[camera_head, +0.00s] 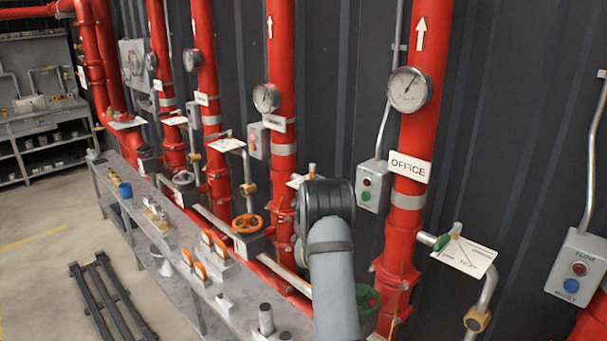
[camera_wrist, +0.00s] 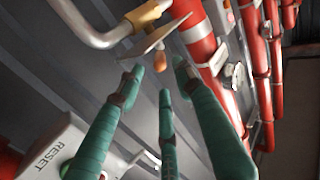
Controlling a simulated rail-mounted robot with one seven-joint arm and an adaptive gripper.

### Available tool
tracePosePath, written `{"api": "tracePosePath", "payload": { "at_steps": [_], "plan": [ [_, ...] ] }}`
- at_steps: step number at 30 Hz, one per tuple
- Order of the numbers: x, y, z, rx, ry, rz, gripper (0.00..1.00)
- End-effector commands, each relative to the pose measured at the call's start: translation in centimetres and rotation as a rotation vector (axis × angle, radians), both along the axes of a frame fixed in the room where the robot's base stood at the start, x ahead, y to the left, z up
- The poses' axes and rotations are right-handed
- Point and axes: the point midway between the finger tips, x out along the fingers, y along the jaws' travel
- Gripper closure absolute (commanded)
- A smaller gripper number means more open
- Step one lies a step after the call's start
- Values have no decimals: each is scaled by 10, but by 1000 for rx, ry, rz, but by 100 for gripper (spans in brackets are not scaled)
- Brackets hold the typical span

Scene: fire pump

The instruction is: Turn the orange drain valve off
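The orange drain valve handle (camera_wrist: 161,58) shows in the wrist view as a small orange knob under a thin plate (camera_wrist: 158,36), near a grey bent pipe with a brass fitting (camera_wrist: 148,14). My gripper (camera_wrist: 158,78) has three teal fingers spread apart around empty space. The orange knob appears just beyond and between the fingertips, with no clear contact. In the head view, my grey arm and black joint hide the gripper, and I cannot make out the orange drain handle there.
Red pipes (camera_head: 398,215) line the dark wall. A green drain handle (camera_head: 442,242) and its plate (camera_head: 464,256) stand right of my arm. An orange handwheel (camera_head: 248,224) is left. A grey RESET box (camera_wrist: 52,140) is lower left in the wrist view. A workbench (camera_head: 190,296) runs below.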

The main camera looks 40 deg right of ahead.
Motion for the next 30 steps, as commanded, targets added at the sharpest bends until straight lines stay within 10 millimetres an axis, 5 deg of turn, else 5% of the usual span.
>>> {"api": "tracePosePath", "payload": {
  "at_steps": [15, 30],
  "plan": [
    [62, -47, 2, -1, 1, 2, 64],
    [72, -53, 0, 0, 2, 3, 64]
  ]
}}
